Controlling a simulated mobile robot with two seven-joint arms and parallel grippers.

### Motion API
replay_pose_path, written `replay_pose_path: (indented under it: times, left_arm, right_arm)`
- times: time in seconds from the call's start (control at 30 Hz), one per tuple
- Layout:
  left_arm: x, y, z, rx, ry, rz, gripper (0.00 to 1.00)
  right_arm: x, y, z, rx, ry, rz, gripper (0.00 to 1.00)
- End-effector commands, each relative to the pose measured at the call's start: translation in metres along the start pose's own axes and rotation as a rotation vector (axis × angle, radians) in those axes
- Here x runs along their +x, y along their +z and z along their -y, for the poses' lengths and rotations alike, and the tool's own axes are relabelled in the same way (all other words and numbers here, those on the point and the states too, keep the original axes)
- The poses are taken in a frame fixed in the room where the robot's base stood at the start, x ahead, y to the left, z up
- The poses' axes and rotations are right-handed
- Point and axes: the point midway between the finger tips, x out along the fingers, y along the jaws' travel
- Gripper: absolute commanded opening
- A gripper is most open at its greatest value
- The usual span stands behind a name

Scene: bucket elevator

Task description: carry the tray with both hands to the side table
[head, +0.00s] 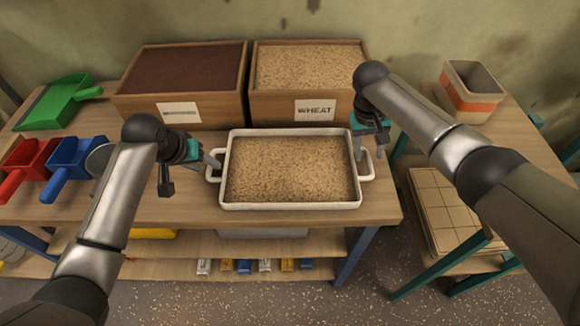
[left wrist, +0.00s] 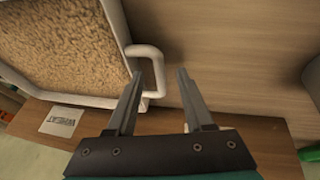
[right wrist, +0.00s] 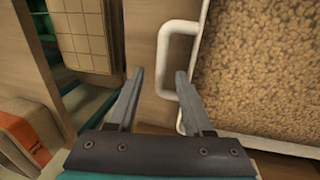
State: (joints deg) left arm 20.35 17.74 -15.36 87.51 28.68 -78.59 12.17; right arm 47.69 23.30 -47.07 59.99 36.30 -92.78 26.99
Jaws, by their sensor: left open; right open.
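The white tray (head: 290,206), filled with grain, sits on the wooden table in the middle of the head view, a handle at each short end. My left gripper (head: 213,163) is open at its left handle. My right gripper (head: 363,158) is open at the right handle. In the right wrist view the right handle (right wrist: 163,60) lies ahead of and partly between the open fingertips (right wrist: 160,75). The side table (head: 518,123) stands at the right.
A wheat bin (head: 310,108) and a dark-filled bin (head: 180,106) stand behind the tray. Red (head: 25,160), blue (head: 75,160) and green (head: 60,103) scoops lie at the left. An orange-banded container (head: 470,92) occupies the side table's back; its front top looks bare.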

Motion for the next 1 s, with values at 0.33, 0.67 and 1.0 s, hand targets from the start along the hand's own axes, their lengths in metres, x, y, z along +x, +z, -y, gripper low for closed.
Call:
replay_pose_path:
  times: [0.33,0.67,1.0]
  left_arm:
    - [0.017,0.000,0.000,0.000,0.000,0.000,0.52]
    - [0.017,0.000,0.000,0.000,0.000,0.000,0.42]
    - [0.017,0.000,0.000,0.000,0.000,0.000,0.04]
  right_arm:
    - [0.017,0.000,0.001,-0.002,-0.001,0.000,0.51]
    - [0.017,0.000,0.001,-0.001,-0.001,0.000,0.41]
    - [0.017,0.000,0.000,-0.001,0.000,0.000,0.02]
